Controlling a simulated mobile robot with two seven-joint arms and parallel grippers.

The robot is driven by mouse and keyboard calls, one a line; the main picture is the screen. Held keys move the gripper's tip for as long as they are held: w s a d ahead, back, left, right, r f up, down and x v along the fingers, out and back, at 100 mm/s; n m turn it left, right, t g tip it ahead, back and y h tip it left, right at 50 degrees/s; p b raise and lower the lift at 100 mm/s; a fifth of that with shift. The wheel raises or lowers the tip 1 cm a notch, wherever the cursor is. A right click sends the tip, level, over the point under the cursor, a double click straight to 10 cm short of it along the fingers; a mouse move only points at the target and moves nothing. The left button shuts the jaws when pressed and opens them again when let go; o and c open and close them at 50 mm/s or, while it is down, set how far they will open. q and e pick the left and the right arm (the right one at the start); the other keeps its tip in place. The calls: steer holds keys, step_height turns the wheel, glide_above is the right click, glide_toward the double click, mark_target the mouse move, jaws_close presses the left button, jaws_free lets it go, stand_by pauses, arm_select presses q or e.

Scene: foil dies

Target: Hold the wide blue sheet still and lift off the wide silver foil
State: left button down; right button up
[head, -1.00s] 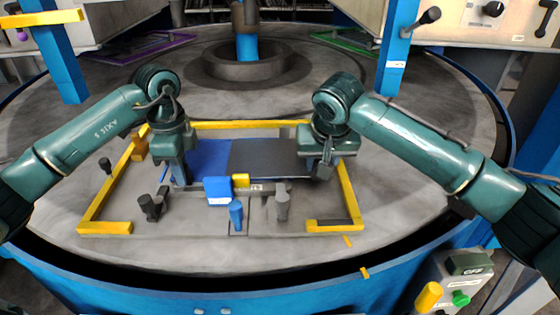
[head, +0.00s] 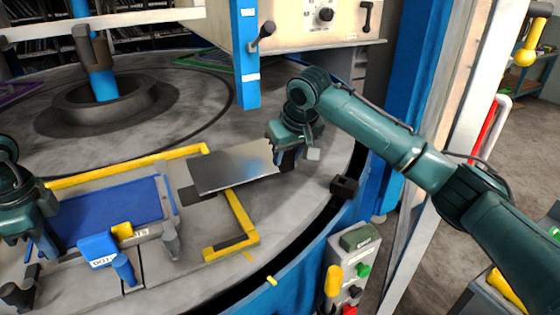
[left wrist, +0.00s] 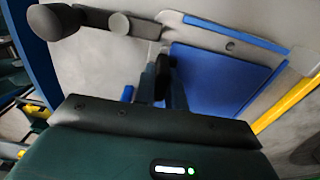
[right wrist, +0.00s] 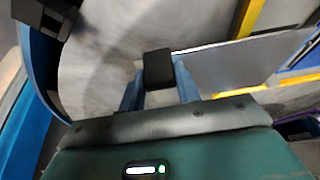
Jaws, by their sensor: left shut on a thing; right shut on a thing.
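The wide blue sheet (head: 110,207) lies flat on the die at the left of the head view; it also shows in the left wrist view (left wrist: 215,80). My left gripper (head: 45,243) is shut on its left edge. The wide silver foil (head: 232,168) is off the blue sheet, held out to the right over the yellow frame's corner side. My right gripper (head: 283,157) is shut on the foil's right edge. The foil also shows in the right wrist view (right wrist: 225,68). The fingertips are partly hidden in the head view.
A yellow frame (head: 238,215) surrounds the die. A blue block (head: 98,250) and grey posts (head: 171,240) stand along the front. A small dark box (head: 344,187) sits at the round table's right edge.

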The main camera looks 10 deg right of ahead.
steer(key=shift+r, duration=2.7)
arm_select(q)
steer(key=c, duration=1.4)
jaws_free()
steer(key=shift+o, duration=0.2)
steer(key=shift+r, duration=0.1)
